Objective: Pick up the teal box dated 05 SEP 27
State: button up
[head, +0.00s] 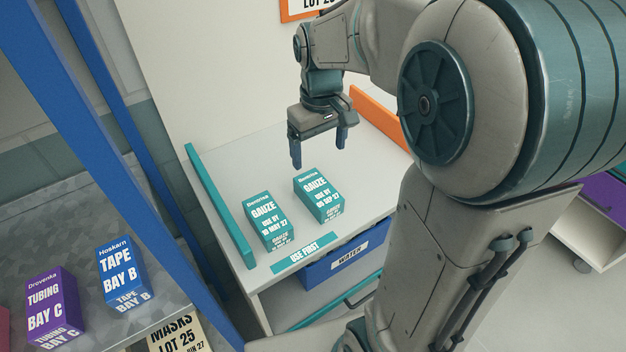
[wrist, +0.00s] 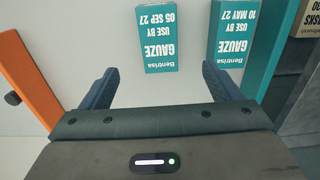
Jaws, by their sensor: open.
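The teal gauze box dated 05 SEP 27 (head: 319,195) stands on the white shelf, the right one of two teal boxes in the head view. In the wrist view this box (wrist: 170,38) lies ahead of my fingers, between their lines. A like teal gauze box dated 10 MAY 27 (head: 268,220) stands to its left; it shows at the upper right of the wrist view (wrist: 238,35). My gripper (head: 318,156) is open and empty, pointing down above and behind the 05 SEP 27 box. It appears apart from both boxes.
A teal rail (head: 220,205) bounds the shelf's left side and an orange rail (head: 380,118) its right. A "USE FIRST" label (head: 302,253) is on the front edge, above a blue water bin (head: 345,257). Blue tape (head: 121,272) and purple tubing (head: 53,307) boxes stand left, beyond a blue post.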

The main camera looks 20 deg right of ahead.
aim_at(318, 188)
notch_tip(318, 188, down, 9)
jog(key=shift+w+f+p, duration=0.15)
jog(key=shift+f+p, duration=0.1)
jog(key=shift+f, duration=0.9)
jog(key=shift+w+f+p, duration=0.1)
jog(key=shift+f+p, duration=0.15)
jog(key=shift+f, duration=0.9)
jog(key=c, duration=1.2)
